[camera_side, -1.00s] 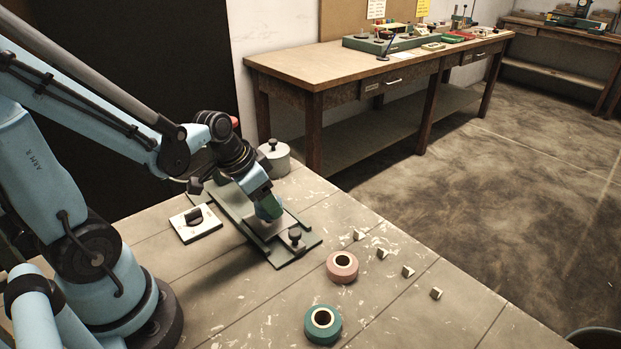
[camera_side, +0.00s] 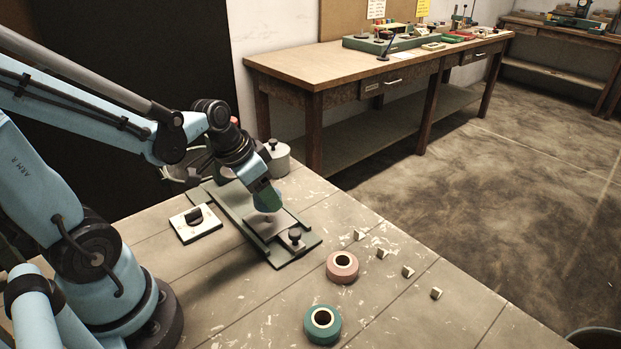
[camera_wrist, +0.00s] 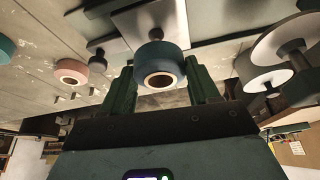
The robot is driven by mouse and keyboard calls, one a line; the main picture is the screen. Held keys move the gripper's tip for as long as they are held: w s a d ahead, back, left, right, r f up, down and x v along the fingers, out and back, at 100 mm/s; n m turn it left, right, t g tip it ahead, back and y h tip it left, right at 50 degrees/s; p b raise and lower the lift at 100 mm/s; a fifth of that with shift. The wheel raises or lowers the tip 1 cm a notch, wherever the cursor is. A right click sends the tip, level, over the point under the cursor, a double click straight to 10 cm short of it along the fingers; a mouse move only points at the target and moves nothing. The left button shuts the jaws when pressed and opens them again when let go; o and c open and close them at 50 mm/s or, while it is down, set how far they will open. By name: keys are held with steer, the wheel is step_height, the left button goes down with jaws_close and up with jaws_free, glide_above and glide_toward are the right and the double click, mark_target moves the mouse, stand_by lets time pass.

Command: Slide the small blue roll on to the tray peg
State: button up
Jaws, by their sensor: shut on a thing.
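My gripper (camera_side: 266,193) is shut on the small blue roll (camera_side: 267,203), above the light plate of the tray (camera_side: 288,221). In the wrist view the blue roll (camera_wrist: 158,58) sits between my two green fingers, its pale core facing the camera. The near side of the roll hides part of the peg.
A pink roll (camera_side: 342,267) and a teal roll (camera_side: 322,324) lie on the bench right of the tray. A black knob (camera_side: 295,236) stands at the tray's near end. A switch plate (camera_side: 195,223) lies to its left. Several small blocks (camera_side: 382,253) line the right side.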

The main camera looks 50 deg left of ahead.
steer(key=shift+f, duration=1.8)
steer(key=o, duration=1.3)
steer(key=shift+r, duration=0.1)
steer(key=shift+r, duration=3.4)
